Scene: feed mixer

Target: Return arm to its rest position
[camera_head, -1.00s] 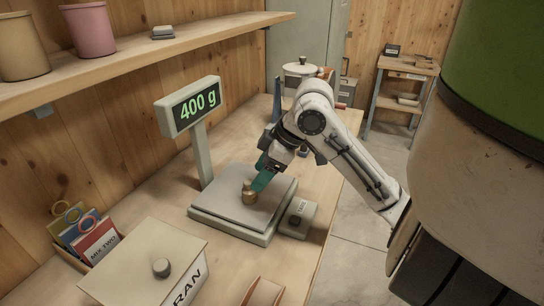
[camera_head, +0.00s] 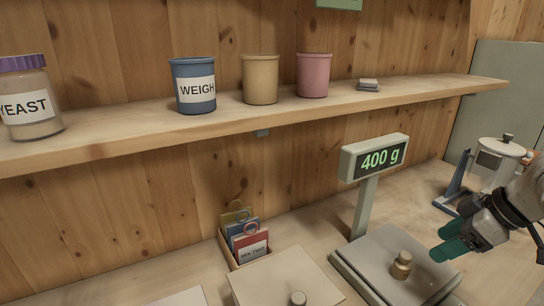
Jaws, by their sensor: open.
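My gripper (camera_head: 447,242) is at the right edge, with teal fingers pointing left, above the right side of the scale's plate. It is open and apart from the brass weight (camera_head: 401,265). The weight stands upright on the grey plate of the scale (camera_head: 378,257). The scale's display (camera_head: 375,157) reads 400 g. Most of my arm is cut off by the right edge of the view.
A wooden shelf (camera_head: 230,117) above the bench holds a YEAST jar (camera_head: 29,100), a blue WEIGH cup (camera_head: 193,85), a yellow cup (camera_head: 260,79) and a pink cup (camera_head: 313,75). A card box (camera_head: 229,254) and a lidded bin (camera_head: 280,282) stand left of the scale.

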